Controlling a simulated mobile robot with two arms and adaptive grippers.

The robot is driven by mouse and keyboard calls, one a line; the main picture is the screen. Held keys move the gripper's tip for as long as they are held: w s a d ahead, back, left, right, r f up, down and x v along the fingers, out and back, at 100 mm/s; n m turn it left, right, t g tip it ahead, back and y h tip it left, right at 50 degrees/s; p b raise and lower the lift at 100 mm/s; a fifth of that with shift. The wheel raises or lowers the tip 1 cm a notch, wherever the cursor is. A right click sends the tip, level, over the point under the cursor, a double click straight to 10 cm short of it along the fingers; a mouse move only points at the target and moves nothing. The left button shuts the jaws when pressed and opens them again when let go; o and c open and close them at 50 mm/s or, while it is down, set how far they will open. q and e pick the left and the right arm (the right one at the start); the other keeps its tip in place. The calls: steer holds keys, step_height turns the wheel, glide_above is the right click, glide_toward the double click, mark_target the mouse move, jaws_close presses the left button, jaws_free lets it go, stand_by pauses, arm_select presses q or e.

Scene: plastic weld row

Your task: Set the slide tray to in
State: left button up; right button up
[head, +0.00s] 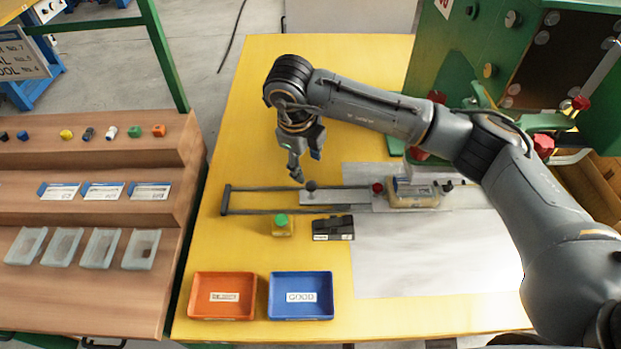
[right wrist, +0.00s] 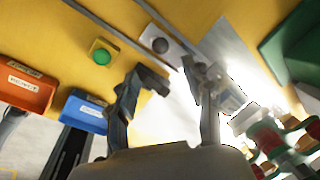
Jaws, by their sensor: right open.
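The slide tray (head: 345,197) is a flat grey metal plate between two dark rails (head: 262,188). It reaches left from the fixture block, and the rails run on past its left end. A dark round knob (head: 311,186) stands near that left end. My right gripper (head: 306,167) is open and empty, above and slightly behind the knob, apart from it. In the right wrist view the knob (right wrist: 160,45) and tray plate (right wrist: 175,42) show beyond the open fingers (right wrist: 173,77). My left gripper is not in view.
A yellow box with a green button (head: 281,226) and a black block (head: 333,228) sit in front of the rails. Orange (head: 223,317) and blue (head: 300,317) bins stand at the front. A red knob (head: 377,188) and the fixture block (head: 414,194) are right of the tray.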

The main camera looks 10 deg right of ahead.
mark_target(311, 183)
steer(key=f, duration=0.3)
steer(key=w+f, duration=0.1)
steer(key=f, duration=0.2)
steer(key=d+f, duration=0.1)
steer(key=f, duration=0.2)
steer(key=shift+w+d+f+p, duration=0.1)
steer(key=shift+w+p, duration=0.2)
steer(key=shift+p, duration=0.1)
jaws_close()
